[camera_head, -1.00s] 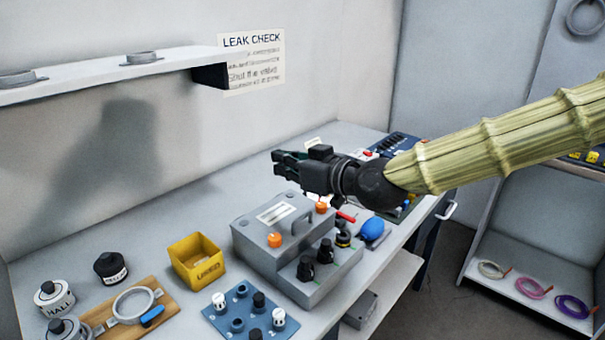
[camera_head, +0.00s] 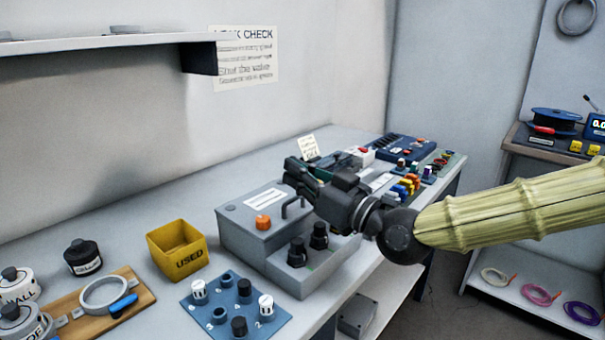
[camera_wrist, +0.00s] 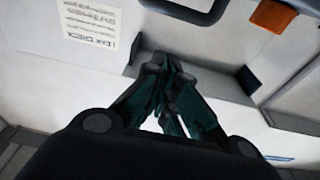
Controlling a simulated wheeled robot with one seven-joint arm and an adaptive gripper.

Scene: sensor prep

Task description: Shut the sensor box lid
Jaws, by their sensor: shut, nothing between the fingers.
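A grey box (camera_head: 240,232), which I take to be the sensor box, stands on the bench. The handle (camera_wrist: 190,8) and an orange knob (camera_wrist: 272,14) also show in the wrist view. My gripper (camera_head: 290,170) is shut and empty by the box's far right end, close to the handle; I cannot tell whether it touches. Its fingers also show in the wrist view (camera_wrist: 165,95).
A yellow bin (camera_head: 178,250) and a blue board (camera_head: 236,308) with small pegs stand left and in front. A shelf (camera_head: 110,42) overhangs the back left. Coloured parts and a blue panel (camera_head: 405,147) crowd the bench beyond my gripper. The back left bench is mostly clear.

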